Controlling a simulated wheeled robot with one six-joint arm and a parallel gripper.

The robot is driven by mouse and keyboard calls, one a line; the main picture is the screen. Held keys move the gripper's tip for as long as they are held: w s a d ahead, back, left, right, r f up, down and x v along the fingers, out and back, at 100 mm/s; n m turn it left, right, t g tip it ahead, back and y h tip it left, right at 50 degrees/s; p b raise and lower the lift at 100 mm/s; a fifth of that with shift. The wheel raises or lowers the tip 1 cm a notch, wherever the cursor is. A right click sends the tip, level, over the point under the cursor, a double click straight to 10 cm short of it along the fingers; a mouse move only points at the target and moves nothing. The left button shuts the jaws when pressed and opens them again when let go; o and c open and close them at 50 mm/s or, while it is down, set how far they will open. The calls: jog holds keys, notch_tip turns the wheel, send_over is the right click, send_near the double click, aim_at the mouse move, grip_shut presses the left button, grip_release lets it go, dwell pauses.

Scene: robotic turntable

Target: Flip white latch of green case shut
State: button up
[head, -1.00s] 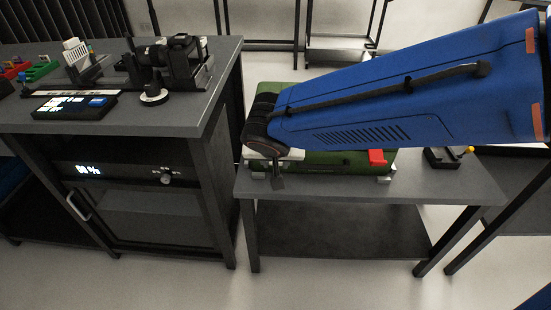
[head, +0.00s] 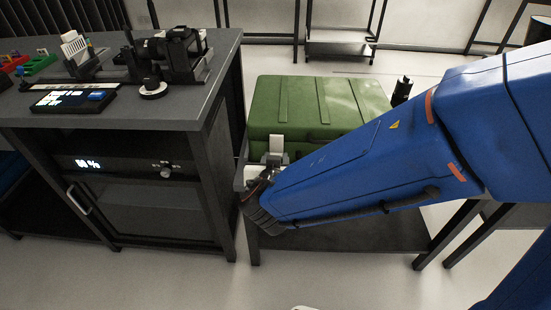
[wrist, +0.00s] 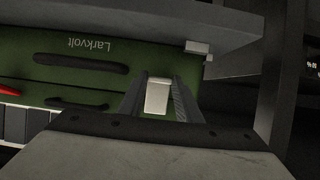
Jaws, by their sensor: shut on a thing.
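The green case (head: 320,105) stands on a grey table with its lid down. Its white latch (head: 276,145) is at the left end of the front side. In the wrist view the latch (wrist: 157,97) sits between the two dark fingers of my gripper (wrist: 158,88), which is shut on it. A red part (wrist: 8,90), partly cut off, shows at the left edge of the wrist view. My arm hides the right part of the case's front in the head view.
A dark cabinet (head: 150,190) stands close on the left, with a black device (head: 180,60) and a lit panel (head: 72,100) on top. The table's grey top edge (wrist: 110,22) is close to my gripper. Open floor lies in front.

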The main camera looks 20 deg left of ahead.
jog(key=shift+w+f+t, duration=0.25)
jog(key=shift+f+t, duration=0.05)
jog(key=shift+t, duration=0.3)
jog(key=o, duration=1)
jog(key=shift+o, duration=0.2)
jog(key=v, duration=1.7)
jog(key=shift+s, duration=0.2)
jog(key=shift+d+f, duration=0.1)
